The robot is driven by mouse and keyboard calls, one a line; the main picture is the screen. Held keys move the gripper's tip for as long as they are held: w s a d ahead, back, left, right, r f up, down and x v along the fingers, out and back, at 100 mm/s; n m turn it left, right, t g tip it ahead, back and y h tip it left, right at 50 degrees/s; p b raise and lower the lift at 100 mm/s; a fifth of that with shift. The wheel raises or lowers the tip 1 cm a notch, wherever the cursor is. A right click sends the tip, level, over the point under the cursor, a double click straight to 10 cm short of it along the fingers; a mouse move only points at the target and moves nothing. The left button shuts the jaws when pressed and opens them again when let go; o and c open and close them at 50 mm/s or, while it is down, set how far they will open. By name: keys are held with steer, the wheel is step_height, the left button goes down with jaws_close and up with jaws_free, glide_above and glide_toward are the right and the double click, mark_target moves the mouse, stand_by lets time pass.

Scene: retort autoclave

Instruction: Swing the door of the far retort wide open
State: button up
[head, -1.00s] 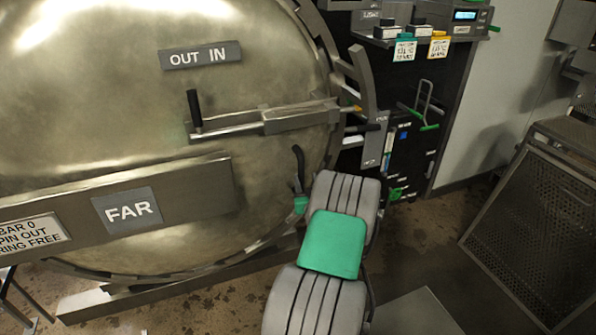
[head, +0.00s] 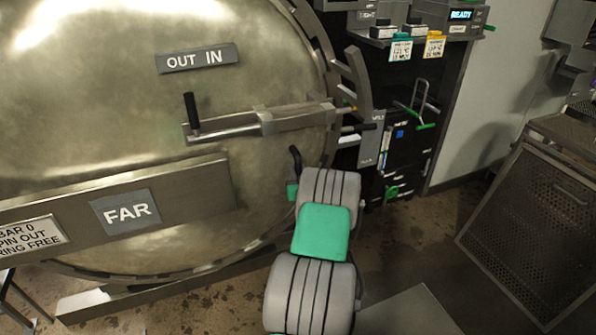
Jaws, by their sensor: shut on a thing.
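The far retort's big round metal door (head: 90,110) fills the left of the head view, with a FAR plate (head: 126,212) on its cross beam. It looks at most slightly off its toothed rim; I cannot tell the exact gap. A locking bar with a black knob (head: 192,115) lies across the door. A black curved handle (head: 296,158) stands at the door's lower right edge. My gripper (head: 293,190) is there, mostly hidden behind my grey and green arm; only a small green part shows. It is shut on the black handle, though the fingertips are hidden.
A black control cabinet (head: 410,150) with a READY display (head: 461,15) and green handles stands right of the retort. A perforated metal cage (head: 540,215) stands at the right. Patchy brown floor (head: 420,240) lies open between them.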

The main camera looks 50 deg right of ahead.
jaws_close()
steer(key=shift+a, duration=0.1)
stand_by(0.8)
